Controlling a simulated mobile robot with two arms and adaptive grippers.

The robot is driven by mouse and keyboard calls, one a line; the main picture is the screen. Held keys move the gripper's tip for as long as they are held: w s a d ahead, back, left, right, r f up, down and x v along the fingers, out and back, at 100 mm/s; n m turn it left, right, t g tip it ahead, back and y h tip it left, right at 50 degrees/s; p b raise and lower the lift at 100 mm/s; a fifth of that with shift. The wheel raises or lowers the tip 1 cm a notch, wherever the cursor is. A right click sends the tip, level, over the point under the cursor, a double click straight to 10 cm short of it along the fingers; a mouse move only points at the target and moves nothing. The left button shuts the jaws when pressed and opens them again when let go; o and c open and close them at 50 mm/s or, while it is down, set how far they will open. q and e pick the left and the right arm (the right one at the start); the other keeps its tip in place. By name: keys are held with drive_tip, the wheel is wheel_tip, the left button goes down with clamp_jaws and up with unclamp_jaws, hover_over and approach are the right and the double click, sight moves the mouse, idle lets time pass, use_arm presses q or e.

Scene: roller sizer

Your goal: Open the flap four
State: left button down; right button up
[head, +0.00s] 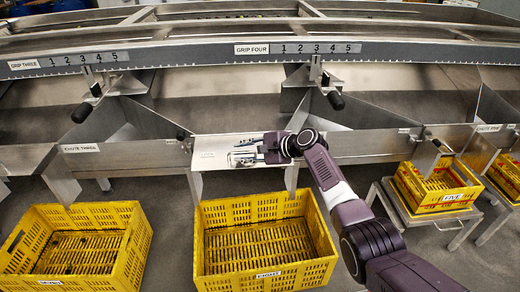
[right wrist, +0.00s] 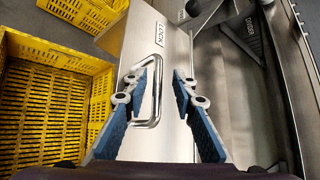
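Flap four, a bare metal panel (head: 212,162) under the GRIP FOUR scale, shows in the middle of the head view. In the right wrist view the panel (right wrist: 165,55) carries a label that seems to read LOCK and a metal bar handle (right wrist: 157,90). My right gripper (head: 238,153) is at the panel's front. In the right wrist view its blue-padded fingers (right wrist: 161,100) are apart, with the handle between them, closer to the left finger. Whether a finger touches it I cannot tell. My left gripper is not in view.
A yellow crate (head: 200,240) stands on the floor below the flap, another (head: 140,235) to its left. Yellow crates on a stand (head: 392,183) are at the right. A black-knobbed lever (head: 336,100) hangs above the chute. The metal sizer frame runs across the back.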

drive_tip(key=v, duration=1.1)
drive_tip(key=shift+a, duration=0.15)
